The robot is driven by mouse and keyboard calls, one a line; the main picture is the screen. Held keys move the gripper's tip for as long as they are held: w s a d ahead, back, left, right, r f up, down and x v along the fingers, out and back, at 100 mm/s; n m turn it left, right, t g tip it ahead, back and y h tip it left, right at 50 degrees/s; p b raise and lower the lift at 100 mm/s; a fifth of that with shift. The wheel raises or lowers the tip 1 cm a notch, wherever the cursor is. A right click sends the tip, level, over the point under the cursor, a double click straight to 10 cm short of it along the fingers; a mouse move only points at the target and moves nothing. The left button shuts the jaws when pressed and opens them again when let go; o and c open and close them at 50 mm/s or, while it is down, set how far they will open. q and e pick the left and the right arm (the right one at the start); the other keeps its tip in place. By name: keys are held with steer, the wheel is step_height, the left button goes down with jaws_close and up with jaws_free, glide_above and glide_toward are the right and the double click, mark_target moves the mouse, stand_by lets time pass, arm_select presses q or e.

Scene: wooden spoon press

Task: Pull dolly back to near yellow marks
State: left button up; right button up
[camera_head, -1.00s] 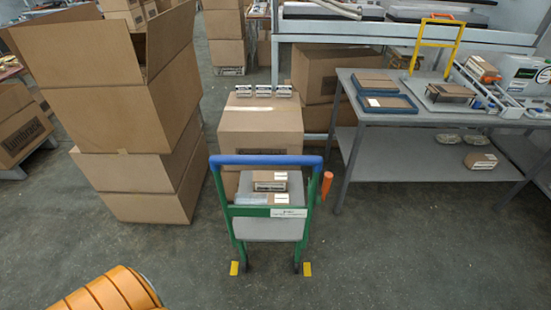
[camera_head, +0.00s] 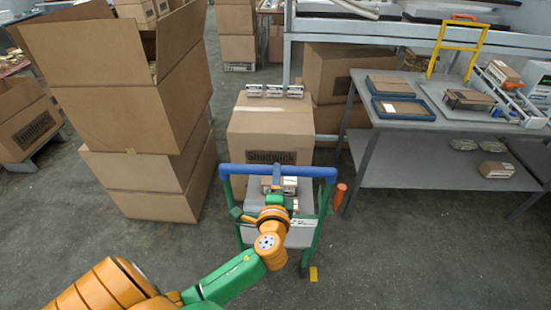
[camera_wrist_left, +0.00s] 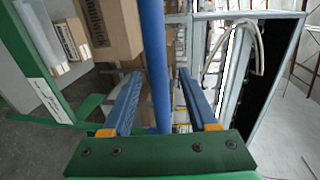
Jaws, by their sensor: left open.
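The dolly has a green frame (camera_head: 321,225), a grey bed and a blue crossbar handle (camera_head: 312,171), and stands upright before a large carton. Small boxes (camera_head: 289,184) rest on it. One yellow mark (camera_head: 313,273) shows on the floor by its right foot; the left foot's area is hidden by my arm. My left gripper (camera_head: 276,178) is at the middle of the handle. In the left wrist view, the blue bar (camera_wrist_left: 154,45) passes between the spread fingers of the left gripper (camera_wrist_left: 160,76), with gaps beside it. My right gripper is not in view.
A large carton (camera_head: 248,140) stands just behind the dolly. Stacked open cartons (camera_head: 130,170) stand to the left. A grey table (camera_head: 395,122) with blue trays is to the right. An orange-tipped handle (camera_head: 340,190) sits beside the dolly. The floor at front right is clear.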

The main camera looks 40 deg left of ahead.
arm_select(q)
steer(key=x, duration=0.8)
steer(key=shift+f, duration=0.15)
jaws_close()
steer(key=shift+f, duration=0.1)
stand_by(0.9)
